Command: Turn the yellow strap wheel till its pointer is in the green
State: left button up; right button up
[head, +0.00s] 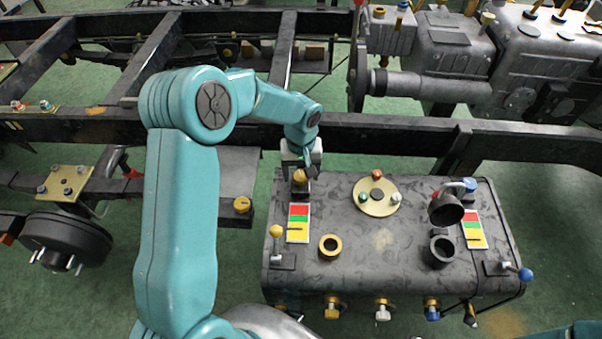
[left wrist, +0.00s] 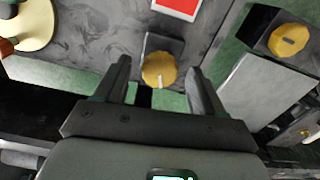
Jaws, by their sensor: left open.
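A yellow wheel (head: 300,175) sits on a dark block at the back left edge of the grey tank. In the left wrist view the wheel (left wrist: 159,70) has a pale mark on its face and lies between my open fingers, with a gap on each side. My left gripper (head: 304,168) is above and behind the wheel, open and empty. Beside the wheel is a gauge strip (head: 299,222), red at the back, green in the middle and yellow at the front. A small dark pointer (head: 297,229) appears in its yellow part. My right gripper is out of view.
A second yellow wheel (head: 242,204) sits on a dark box left of the tank. The tank (head: 350,268) carries a yellow-knobbed lever (head: 276,232), a round plate (head: 362,207), a yellow-ringed neck (head: 330,246) and another gauge strip (head: 474,229). A dark chassis rail (head: 390,137) runs behind.

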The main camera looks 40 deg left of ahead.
pick_arm(q)
jog(key=shift+f, duration=0.3)
jog(key=c, duration=1.1)
jog(key=shift+o, duration=0.2)
jog(key=shift+m, duration=0.3)
jog(key=m, duration=0.2)
jog(key=shift+m, duration=0.3)
jog(key=shift+a+m, duration=0.1)
jog(key=shift+m, duration=1.6)
